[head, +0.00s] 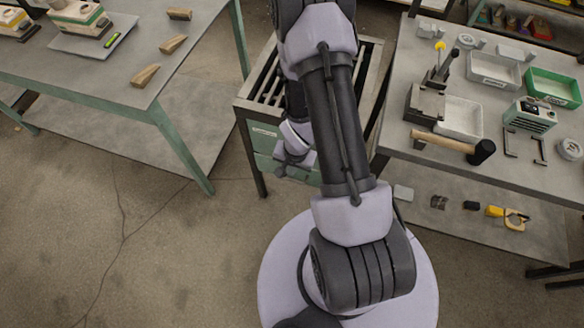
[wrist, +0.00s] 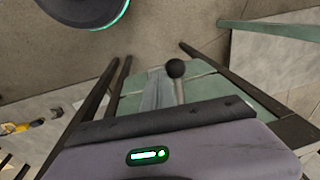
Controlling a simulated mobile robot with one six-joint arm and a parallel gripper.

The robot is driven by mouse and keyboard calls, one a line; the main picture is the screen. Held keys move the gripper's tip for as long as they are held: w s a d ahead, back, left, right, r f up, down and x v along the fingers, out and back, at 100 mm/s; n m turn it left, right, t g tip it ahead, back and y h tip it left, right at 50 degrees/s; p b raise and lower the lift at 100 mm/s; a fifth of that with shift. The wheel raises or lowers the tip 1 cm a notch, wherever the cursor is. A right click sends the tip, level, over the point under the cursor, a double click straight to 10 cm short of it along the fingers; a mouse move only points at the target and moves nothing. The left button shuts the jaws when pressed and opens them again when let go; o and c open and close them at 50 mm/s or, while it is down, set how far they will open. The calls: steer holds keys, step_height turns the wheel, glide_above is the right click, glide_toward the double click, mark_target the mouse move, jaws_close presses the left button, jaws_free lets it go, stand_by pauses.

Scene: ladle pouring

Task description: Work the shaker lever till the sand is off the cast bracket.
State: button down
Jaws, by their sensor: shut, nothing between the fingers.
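The shaker stand has a slatted dark grate (head: 268,82) on top and a green front (head: 264,140). My arm crosses over it in the head view and hides much of the grate. The lever (wrist: 176,69) has a round black knob on a pale rod and stands out from the green front in the wrist view. In the head view it is hidden or cannot be told apart. My gripper (head: 295,163) is shut and empty, low at the stand's front, close to the lever. Whether it touches the lever is unclear. I cannot see the cast bracket or any sand on it.
A right bench (head: 405,158) holds a hammer (head: 450,143), a green tray (head: 553,88), pale trays and metal parts. A left bench (head: 100,70) holds several wooden pieces. A yellow tool (head: 514,218) lies on the right lower shelf. The floor at lower left is clear.

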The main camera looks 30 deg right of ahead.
step_height(320, 180, up, 7)
steer(key=s+a+p, duration=0.2)
steer(key=shift+s+a, duration=0.25)
steer(key=shift+a, duration=0.1)
stand_by(0.4)
steer(key=w+a+r+n+t+b, duration=0.1)
steer(key=w+r, duration=0.1)
steer(key=r, duration=0.8)
steer(key=w+a+r+n+t, duration=0.1)
steer(key=w+a+r, duration=0.1)
steer(key=r, duration=0.8)
steer(key=s+a+r+n+t+y, duration=0.1)
steer(key=s+a+r+n, duration=0.1)
steer(key=s+a+r, duration=0.2)
steer(key=s+a+r+n+t+y, duration=0.1)
steer(key=s+a+r, duration=0.4)
steer(key=r, duration=0.5)
steer(key=shift+s+a+r+n+b, duration=0.25)
steer(key=shift+s+n+b, duration=0.25)
steer(key=shift+s, duration=0.5)
